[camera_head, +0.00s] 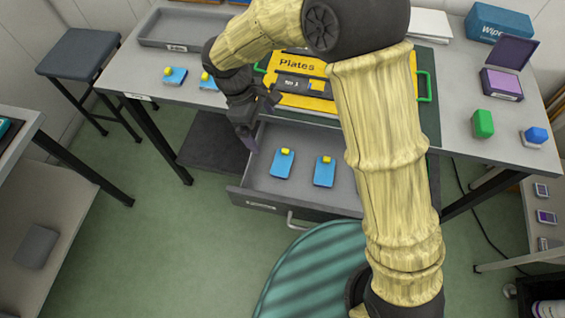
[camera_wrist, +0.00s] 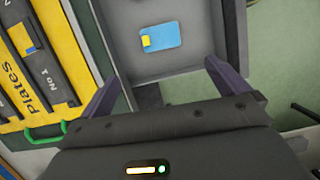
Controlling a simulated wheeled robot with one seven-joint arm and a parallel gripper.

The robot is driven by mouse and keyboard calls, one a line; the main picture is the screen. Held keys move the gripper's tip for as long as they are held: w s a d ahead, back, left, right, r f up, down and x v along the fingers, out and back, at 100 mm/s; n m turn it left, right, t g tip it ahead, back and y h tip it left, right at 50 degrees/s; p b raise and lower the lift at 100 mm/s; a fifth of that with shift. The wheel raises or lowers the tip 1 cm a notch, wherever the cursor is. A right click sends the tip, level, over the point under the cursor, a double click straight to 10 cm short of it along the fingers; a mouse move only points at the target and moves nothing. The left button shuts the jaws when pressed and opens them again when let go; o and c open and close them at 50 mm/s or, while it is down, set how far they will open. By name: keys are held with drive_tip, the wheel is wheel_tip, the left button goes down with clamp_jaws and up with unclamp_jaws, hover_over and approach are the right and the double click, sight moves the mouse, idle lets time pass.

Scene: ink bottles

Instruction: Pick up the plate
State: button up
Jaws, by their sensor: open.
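Two blue plates, each with a yellow knob, lie in the open drawer: the left drawer plate (camera_head: 281,166) and the right drawer plate (camera_head: 324,174). Two more blue plates lie on the table, the left table plate (camera_head: 175,78) and another partly behind my arm (camera_head: 208,85). My gripper (camera_head: 258,120) is open and empty, above the left rear part of the drawer. In the wrist view, one blue plate (camera_wrist: 164,35) lies flat in the drawer, beyond the gap between my fingertips (camera_wrist: 162,76). I cannot tell which drawer plate that is.
The drawer (camera_head: 265,204) juts out below the table. The yellow Plates case (camera_head: 300,102) with green handles (camera_head: 424,86) sits above it. A grey tray (camera_head: 185,44), a green block (camera_head: 483,123), a blue-topped bottle (camera_head: 534,136) and a wipes box (camera_head: 497,24) stand on the table.

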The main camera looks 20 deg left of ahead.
hover_over(282, 162)
drive_tip(key=a, duration=0.2)
wheel_tip(282, 162, down, 11)
drive_tip(key=shift+r, duration=0.15)
drive_tip(key=x, duration=0.5)
idle(0.4)
drive_tip(key=c, duration=0.9)
drive_tip(key=shift+c, duration=0.2)
wheel_tip(282, 162, up, 18)
drive_tip(key=shift+p, duration=0.4)
